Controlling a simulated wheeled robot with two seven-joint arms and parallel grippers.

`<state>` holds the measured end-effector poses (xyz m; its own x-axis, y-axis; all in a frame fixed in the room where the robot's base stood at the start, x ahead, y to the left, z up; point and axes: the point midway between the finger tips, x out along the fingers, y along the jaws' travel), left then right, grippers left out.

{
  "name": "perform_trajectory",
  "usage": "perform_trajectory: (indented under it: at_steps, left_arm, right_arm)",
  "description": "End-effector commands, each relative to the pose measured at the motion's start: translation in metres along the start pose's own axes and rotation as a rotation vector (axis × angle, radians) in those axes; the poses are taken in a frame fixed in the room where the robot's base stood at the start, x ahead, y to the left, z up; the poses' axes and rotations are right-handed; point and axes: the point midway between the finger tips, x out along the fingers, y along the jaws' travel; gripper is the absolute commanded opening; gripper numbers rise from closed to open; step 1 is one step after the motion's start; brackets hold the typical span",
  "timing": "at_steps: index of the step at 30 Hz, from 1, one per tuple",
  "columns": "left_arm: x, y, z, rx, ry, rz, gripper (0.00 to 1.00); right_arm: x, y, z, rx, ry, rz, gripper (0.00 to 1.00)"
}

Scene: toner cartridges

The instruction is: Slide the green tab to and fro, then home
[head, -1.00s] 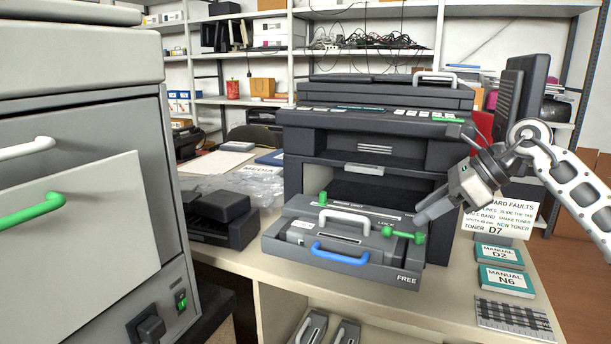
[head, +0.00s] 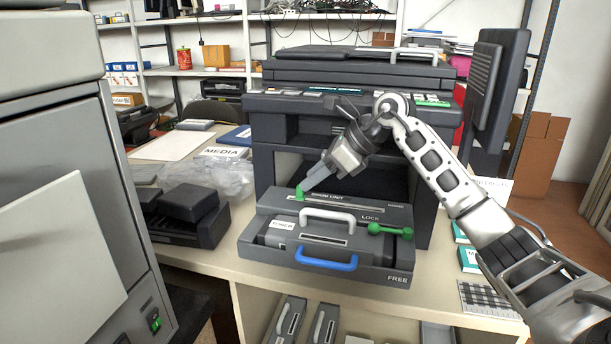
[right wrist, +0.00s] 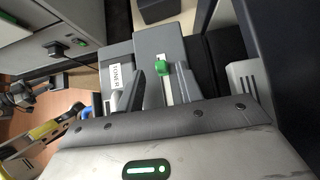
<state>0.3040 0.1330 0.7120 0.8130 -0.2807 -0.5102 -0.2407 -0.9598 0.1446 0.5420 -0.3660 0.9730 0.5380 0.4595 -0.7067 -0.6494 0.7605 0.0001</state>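The green tab (head: 300,193) stands at the left end of the slot along the top of the grey drum unit (head: 350,213), which sits at the front of the dark printer (head: 270,135). My right gripper (head: 308,187) reaches down to the tab from the upper right. In the right wrist view the green tab (right wrist: 163,68) shows between the two fingers, with a gap on each side, so the gripper looks open; contact is not clear.
In front of the slot are a white handle (head: 333,215), a blue handle (head: 326,262) and a green lever (head: 390,230) between the words LOCK and FREE. A grey cabinet (head: 60,160) stands at left. Manuals (head: 470,259) lie at right.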

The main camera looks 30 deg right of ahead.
Motion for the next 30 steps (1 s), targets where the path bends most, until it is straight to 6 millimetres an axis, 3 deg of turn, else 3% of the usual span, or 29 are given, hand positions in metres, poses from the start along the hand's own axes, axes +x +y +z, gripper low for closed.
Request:
perform_trajectory:
  at_steps: [6, 17, 21, 30]
  left_arm:
    - [0.001, -0.001, -0.002, -0.002, 0.005, -0.002, 0.36]
    - [0.001, -0.001, -0.002, -0.001, 0.004, -0.003, 0.36]
    - [0.001, -0.001, -0.001, -0.001, 0.003, -0.003, 0.36]
    - [0.000, -0.001, -0.001, -0.002, 0.000, -0.003, 0.36]
  right_arm:
    - [0.025, 0.000, 0.000, 0.001, 0.000, 0.001, 0.36]
    - [0.030, 0.000, -0.001, 0.000, 0.001, 0.000, 0.36]
    - [0.030, 0.000, -0.001, 0.000, 0.001, 0.000, 0.00]
    - [0.030, 0.002, -0.001, -0.008, 0.002, 0.008, 0.00]
